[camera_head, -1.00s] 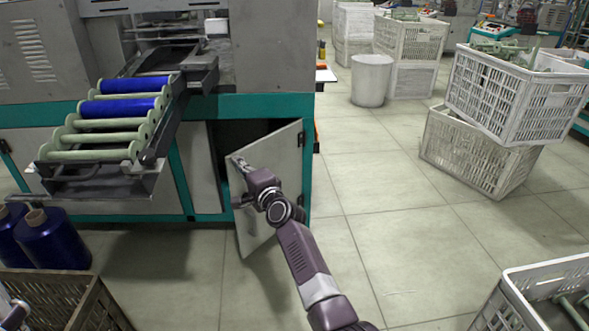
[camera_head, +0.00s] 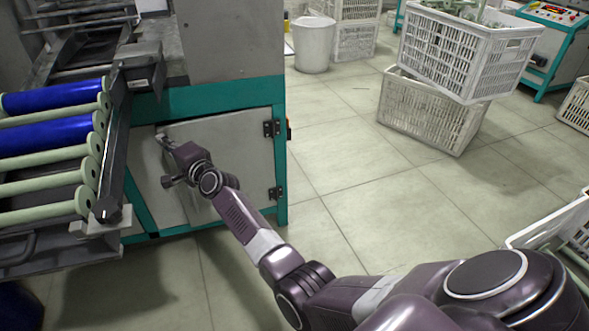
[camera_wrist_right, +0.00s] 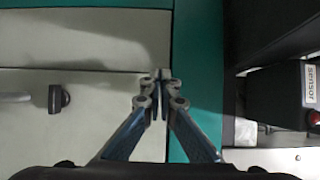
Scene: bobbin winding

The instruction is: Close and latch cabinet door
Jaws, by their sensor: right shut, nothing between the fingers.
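The grey cabinet door (camera_head: 235,135) sits in the lower front of the machine, with black hinges on its right side. It looks flush or almost flush with the teal frame (camera_head: 281,165); I cannot tell whether it is fully shut. My right gripper (camera_head: 163,138) is at the door's upper left edge, its fingers closed and empty; contact is unclear. In the right wrist view the closed fingertips (camera_wrist_right: 161,74) are over the seam between two pale panels, beside a teal strip. A small black latch or knob (camera_wrist_right: 58,98) is on the lower panel. My left gripper is out of view.
A roller rack with blue bobbins (camera_head: 50,133) juts out left of the door. White crates (camera_head: 430,115) are stacked at the right, and a white bin (camera_head: 313,45) stands behind. The tiled floor between is clear.

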